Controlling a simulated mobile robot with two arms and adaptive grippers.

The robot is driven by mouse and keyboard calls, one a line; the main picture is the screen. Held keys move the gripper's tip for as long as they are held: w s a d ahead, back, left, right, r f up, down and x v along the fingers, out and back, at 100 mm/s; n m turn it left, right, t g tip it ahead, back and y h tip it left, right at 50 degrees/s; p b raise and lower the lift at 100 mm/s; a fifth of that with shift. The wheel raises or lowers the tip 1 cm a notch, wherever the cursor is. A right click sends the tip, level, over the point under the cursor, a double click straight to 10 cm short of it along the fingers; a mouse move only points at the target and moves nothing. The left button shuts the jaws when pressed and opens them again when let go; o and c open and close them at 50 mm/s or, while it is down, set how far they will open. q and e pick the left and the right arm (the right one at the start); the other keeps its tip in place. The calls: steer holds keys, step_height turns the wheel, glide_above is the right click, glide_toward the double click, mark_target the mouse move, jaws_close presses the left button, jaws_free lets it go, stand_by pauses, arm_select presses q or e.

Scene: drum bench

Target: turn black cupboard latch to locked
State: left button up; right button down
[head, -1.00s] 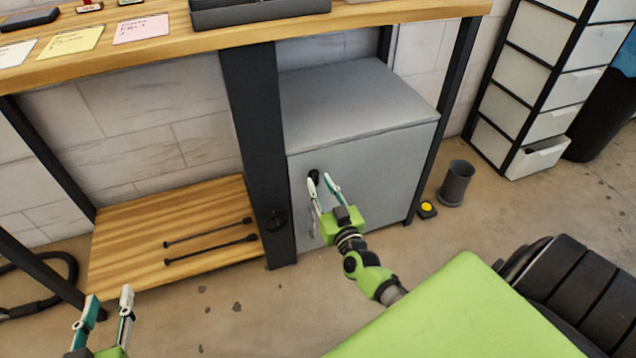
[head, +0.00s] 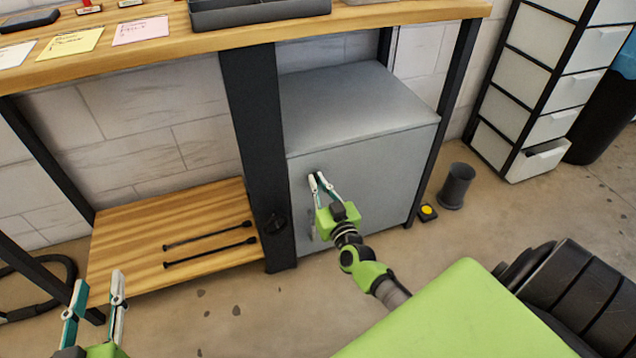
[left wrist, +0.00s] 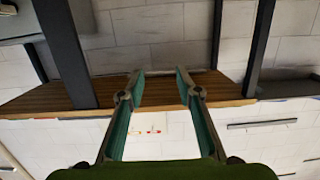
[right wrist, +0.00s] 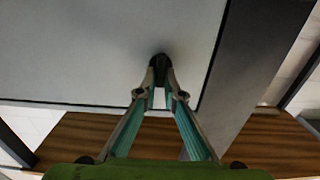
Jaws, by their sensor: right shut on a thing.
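The grey cupboard (head: 385,180) stands under the bench on the right of the dark post. Its black latch (right wrist: 160,64) shows in the right wrist view on the pale door, between my right fingertips. My right gripper (head: 318,178) is at the door's upper left and is shut on the latch; it also shows in the right wrist view (right wrist: 160,85). In the head view my fingers mostly hide the latch, so I cannot tell its angle there. My left gripper (head: 97,280) is open and empty at the lower left, apart from everything; it shows in the left wrist view (left wrist: 160,85).
A black knob (head: 275,223) sits on the dark post left of the cupboard. A low wooden shelf (head: 130,235) holds two black rods. A yellow button box (head: 428,212) and a grey bin (head: 456,186) stand on the floor right of the cupboard.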

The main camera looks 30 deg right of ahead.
arm_select(q)
steer(key=shift+f, duration=0.1)
arm_select(e)
steer(key=m, duration=0.2)
steer(key=shift+d+m, duration=0.1)
steer(key=shift+m, duration=0.3)
steer(key=shift+d+m, duration=0.1)
steer(key=shift+m, duration=0.7)
arm_select(q)
step_height(320, 180, up, 10)
steer(key=d+t+h+b, duration=0.1)
steer(key=t+h+b, duration=0.1)
steer(key=t, duration=0.3)
steer(key=shift+s+r, duration=0.25)
arm_select(e)
steer(key=shift+s+d+f+m, duration=0.1)
steer(key=shift+f+m, duration=0.1)
steer(key=shift+m, duration=2.05)
steer(key=shift+d+f+m, duration=0.1)
steer(key=shift+f+m, duration=0.05)
steer(key=shift+m, duration=2.05)
steer(key=shift+s+d+f+m, duration=0.1)
steer(key=shift+f+m, duration=0.1)
steer(key=shift+m, duration=2.05)
arm_select(q)
steer(key=shift+d, duration=0.1)
arm_select(e)
steer(key=c, duration=2.2)
jaws_free()
